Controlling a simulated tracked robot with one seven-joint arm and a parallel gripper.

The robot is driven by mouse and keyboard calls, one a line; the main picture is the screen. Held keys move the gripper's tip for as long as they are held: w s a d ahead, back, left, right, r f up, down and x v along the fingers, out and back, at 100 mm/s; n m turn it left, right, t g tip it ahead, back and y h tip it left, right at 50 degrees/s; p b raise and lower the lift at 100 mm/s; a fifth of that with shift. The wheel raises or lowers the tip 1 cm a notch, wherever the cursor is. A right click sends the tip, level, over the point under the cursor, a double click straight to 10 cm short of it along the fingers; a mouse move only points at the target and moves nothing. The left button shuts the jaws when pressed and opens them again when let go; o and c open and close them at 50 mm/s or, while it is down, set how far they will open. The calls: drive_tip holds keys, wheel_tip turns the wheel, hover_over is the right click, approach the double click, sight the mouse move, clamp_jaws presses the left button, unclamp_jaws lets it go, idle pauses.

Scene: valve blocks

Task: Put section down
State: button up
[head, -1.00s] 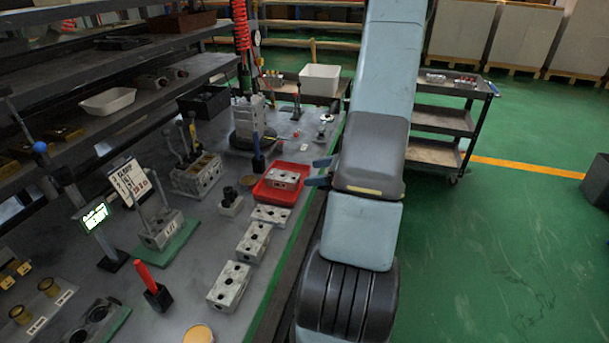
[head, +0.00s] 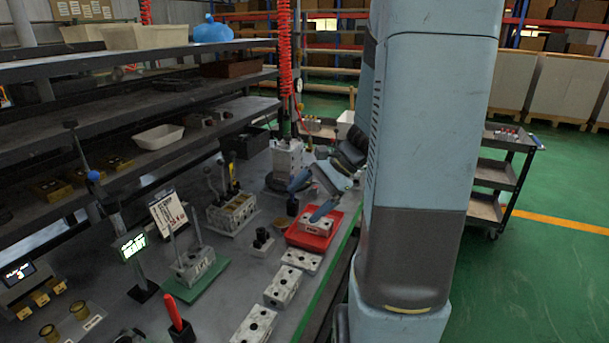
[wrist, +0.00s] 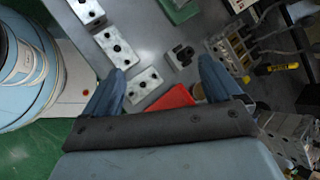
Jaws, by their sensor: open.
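My gripper (head: 312,195) is open, its two blue fingers apart, above and beside the red tray (head: 322,243) in the head view. A grey metal valve section (head: 313,224) with dark holes lies in the tray. Three similar sections lie in a row on the bench toward the camera: a near one (head: 254,325), a middle one (head: 282,287) and one by the tray (head: 302,260). In the wrist view nothing is held between the fingertips (wrist: 160,85). A section (wrist: 142,86) lies beyond them. Only a corner of the red tray (wrist: 172,98) shows; my gripper hides the rest.
A lever valve block on a green plate (head: 196,265), another lever block (head: 232,213) and a small dark-topped fitting (head: 262,241) stand left of the row. A red-handled tool (head: 175,315) is at the front. A shelf rack (head: 150,110) stands at left; the bench edge is at right.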

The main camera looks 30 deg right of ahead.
drive_tip(key=s+a+r+n+t+h, duration=0.1)
drive_tip(key=s+a+r+n+h, duration=0.3)
drive_tip(key=s+r+n, duration=0.2)
drive_tip(key=s+a+r+n+t+h, duration=0.1)
drive_tip(key=s+a+r+n+h, duration=0.2)
drive_tip(key=s+r+n, duration=0.4)
drive_tip(key=shift+a+r+n+t+h, duration=0.4)
drive_tip(key=shift+r+n+h, duration=0.2)
drive_tip(key=shift+r+n, duration=0.1)
